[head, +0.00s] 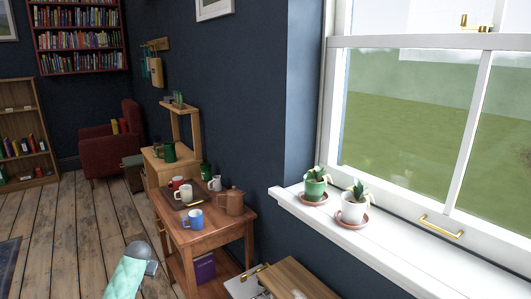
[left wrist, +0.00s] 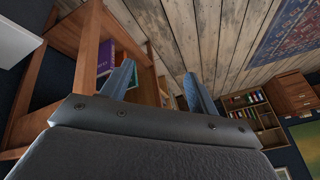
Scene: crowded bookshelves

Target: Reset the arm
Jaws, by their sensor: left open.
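My left gripper (left wrist: 160,85) shows in the left wrist view with its two blue-grey fingers spread apart. Nothing is visible between the fingers. Beyond them are the wooden floor and a wooden table, seen at a steep tilt. My right gripper is in neither view.
A wooden table (head: 211,235) holds several mugs, including a blue mug (head: 193,219), and a brown pot (head: 231,202). A purple book (head: 205,268) is below. Potted plants stand on the white windowsill (head: 390,250). Floor (head: 85,220) at left is clear.

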